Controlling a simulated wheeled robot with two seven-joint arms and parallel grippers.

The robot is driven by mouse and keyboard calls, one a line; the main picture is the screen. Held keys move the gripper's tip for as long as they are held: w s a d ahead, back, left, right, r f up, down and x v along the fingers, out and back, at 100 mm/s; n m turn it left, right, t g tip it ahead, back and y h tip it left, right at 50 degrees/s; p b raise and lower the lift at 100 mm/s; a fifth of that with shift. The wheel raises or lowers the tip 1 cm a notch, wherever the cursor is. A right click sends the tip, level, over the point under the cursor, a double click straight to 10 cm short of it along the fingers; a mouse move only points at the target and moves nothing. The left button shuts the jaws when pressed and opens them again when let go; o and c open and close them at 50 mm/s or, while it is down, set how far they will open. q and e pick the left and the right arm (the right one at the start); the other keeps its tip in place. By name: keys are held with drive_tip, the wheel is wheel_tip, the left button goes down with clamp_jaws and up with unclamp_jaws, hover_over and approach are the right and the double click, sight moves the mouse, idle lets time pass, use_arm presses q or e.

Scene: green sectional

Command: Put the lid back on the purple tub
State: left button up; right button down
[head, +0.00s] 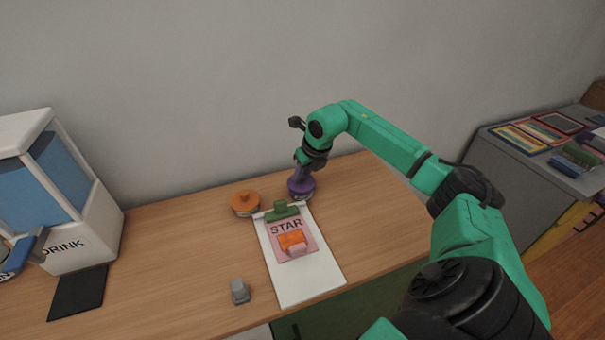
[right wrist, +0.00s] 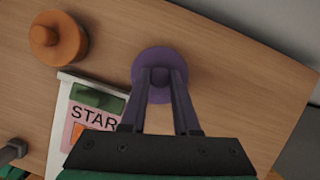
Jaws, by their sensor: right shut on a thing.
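The purple lid (head: 300,185) is a round disc with a knob, at the back of the wooden counter. My right gripper (head: 302,172) reaches down from above and is shut on the lid's knob. In the right wrist view the gripper (right wrist: 159,76) has the knob between its fingertips, and the lid (right wrist: 143,82) shows as a disc around them. Under the lid in the head view is a pale band, seemingly the tub (head: 303,198); the lid looks on it or very close above. I cannot tell whether it is fully seated. My left gripper is not in view.
An orange-lidded tub (head: 245,203) stands left of the purple one. A white board (head: 315,276) with a pink STAR card (head: 306,240) and a green clip (head: 281,209) lies in front. A grey object (head: 239,291) and a drink dispenser (head: 85,225) are further left.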

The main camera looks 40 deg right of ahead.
idle(0.4)
drive_tip(key=shift+c, duration=0.4)
unclamp_jaws()
drive_tip(key=shift+r+p, duration=2.8)
drive_tip(key=shift+r, duration=0.75)
drive_tip(key=shift+f, duration=0.1)
clamp_jaws()
drive_tip(key=shift+f, duration=0.15)
